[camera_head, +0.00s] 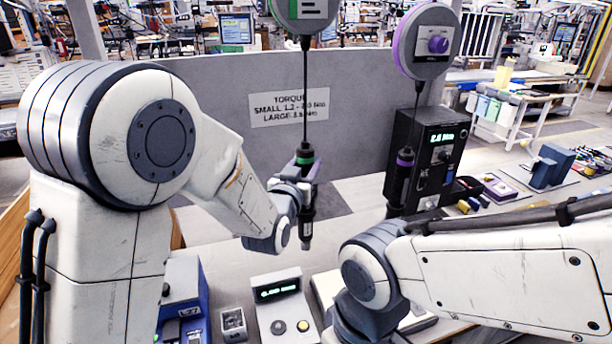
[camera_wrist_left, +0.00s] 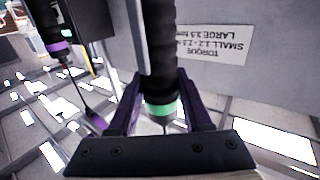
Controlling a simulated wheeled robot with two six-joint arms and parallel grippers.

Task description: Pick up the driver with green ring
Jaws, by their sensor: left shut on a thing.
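The dark driver with the green ring (camera_head: 305,157) hangs upright on a cable from the balancer with a green label (camera_head: 304,8). My left gripper (camera_head: 310,180) is shut around it just below the green ring. In the left wrist view, which looks inverted, the driver (camera_wrist_left: 158,60) stands between the purple fingers of my left gripper (camera_wrist_left: 158,98), its green ring close to the palm. The fingers partly hide the driver's body in the head view. My right arm reaches in from the right, and its gripper does not show.
A second driver with a purple ring (camera_head: 404,163) hangs from the purple balancer (camera_head: 428,42) in front of a black box with a green display (camera_head: 447,137). A small display unit (camera_head: 283,308) and a blue-grey device (camera_head: 183,300) stand on the bench. A grey panel (camera_head: 220,90) stands behind.

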